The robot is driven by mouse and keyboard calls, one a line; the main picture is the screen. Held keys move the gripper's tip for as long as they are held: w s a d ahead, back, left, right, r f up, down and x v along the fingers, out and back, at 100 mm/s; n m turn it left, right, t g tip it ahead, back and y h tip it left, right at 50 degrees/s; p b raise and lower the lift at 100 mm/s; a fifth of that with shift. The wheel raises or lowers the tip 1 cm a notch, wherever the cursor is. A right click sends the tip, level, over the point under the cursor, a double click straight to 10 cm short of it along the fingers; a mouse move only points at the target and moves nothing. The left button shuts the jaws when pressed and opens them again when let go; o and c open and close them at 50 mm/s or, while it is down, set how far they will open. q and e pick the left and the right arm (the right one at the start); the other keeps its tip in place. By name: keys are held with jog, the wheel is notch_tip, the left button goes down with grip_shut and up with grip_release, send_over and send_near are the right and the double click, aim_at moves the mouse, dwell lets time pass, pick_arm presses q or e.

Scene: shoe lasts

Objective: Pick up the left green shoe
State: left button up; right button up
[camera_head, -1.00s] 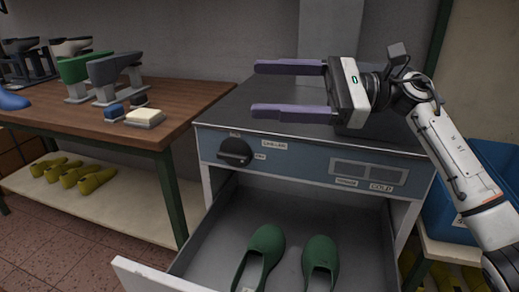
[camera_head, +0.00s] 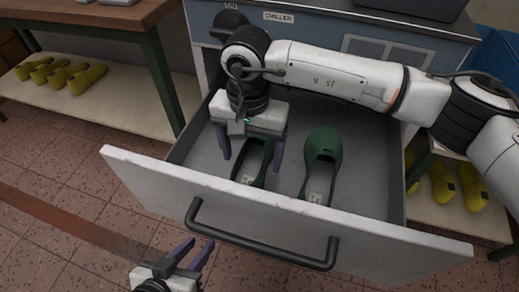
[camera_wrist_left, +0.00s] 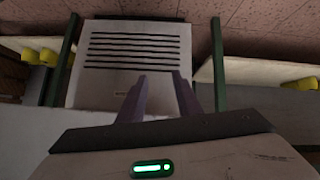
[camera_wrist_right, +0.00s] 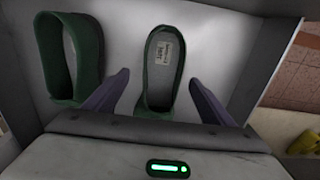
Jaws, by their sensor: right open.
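The left green shoe (camera_head: 254,165) lies in the open drawer, partly hidden behind its front. My right gripper (camera_head: 251,158) is open above it, one finger on each side. In the right wrist view the left shoe (camera_wrist_right: 147,72), with a pale label on its insole, shows between the spread fingers (camera_wrist_right: 160,78); I cannot tell whether they touch it. The right green shoe (camera_head: 323,148) lies beside it, and in the right wrist view it is on the left (camera_wrist_right: 91,55). My left gripper (camera_head: 198,246) is in front of the drawer, its fingers apart and empty.
The drawer front (camera_head: 290,222) with its dark handle (camera_head: 262,243) stands between my left gripper and the shoes. The chiller unit (camera_head: 300,18) is above the drawer.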

aim_at(251, 173)
jog(key=f, duration=0.2)
jog(key=f+b, duration=0.1)
jog(key=f, duration=0.2)
jog(key=shift+s+a+f, duration=0.15)
jog(key=shift+s+f, duration=0.05)
jog(key=shift+f, duration=0.05)
jog(key=shift+r, duration=0.1)
jog(key=c, duration=1.4)
jog(key=shift+c, duration=0.2)
jog(key=shift+r, duration=0.1)
